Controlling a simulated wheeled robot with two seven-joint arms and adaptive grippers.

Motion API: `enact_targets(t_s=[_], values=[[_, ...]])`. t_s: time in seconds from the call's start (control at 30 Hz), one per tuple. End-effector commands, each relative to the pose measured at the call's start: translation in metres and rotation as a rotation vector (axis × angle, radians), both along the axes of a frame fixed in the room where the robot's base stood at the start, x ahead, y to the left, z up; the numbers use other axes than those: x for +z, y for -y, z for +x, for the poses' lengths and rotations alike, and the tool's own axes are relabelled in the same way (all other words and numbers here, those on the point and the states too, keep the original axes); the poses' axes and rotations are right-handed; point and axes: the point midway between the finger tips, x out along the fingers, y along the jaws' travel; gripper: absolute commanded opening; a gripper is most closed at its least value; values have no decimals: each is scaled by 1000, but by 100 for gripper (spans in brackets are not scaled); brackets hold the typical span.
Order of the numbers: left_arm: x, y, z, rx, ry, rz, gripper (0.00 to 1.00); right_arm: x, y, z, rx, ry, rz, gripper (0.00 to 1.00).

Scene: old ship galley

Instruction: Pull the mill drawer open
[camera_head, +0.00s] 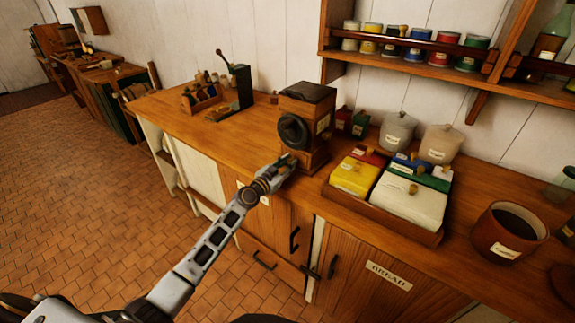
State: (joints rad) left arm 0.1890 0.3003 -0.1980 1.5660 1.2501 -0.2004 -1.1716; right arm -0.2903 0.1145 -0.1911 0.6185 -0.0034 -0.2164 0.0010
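The mill (318,125) is a brown wooden box with a dark top and a round dark wheel on its front-left face. It stands on the counter near the middle of the picture. My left gripper (288,162) is at the lower front of the mill, low over the counter. It covers the place where the drawer would show, so I cannot see the drawer or its knob clearly. The fingertips are too small and dark to tell whether they are open, shut or touching the mill. My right gripper is not in view.
A wooden tray (386,222) with coloured lidded boxes stands just right of the mill. Grey canisters (397,131) stand behind it. A dark upright device (241,88) and a small rack (201,97) stand left. The counter (190,132) front-left of the mill is bare.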

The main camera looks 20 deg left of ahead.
Motion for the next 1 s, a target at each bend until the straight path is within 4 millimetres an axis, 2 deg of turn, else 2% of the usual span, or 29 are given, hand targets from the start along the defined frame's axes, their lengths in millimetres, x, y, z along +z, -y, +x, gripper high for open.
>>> enact_targets(t_s=[0.2,0.47,0.8,1.0], values=[[0,0,0,-1,0,0,0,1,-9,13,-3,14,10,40],[-2,-3,-6,1,-3,1,0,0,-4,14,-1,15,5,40],[-2,-14,-35,3,-2,3,0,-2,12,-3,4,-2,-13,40],[-3,-21,-53,3,-2,3,0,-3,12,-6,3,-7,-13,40]])
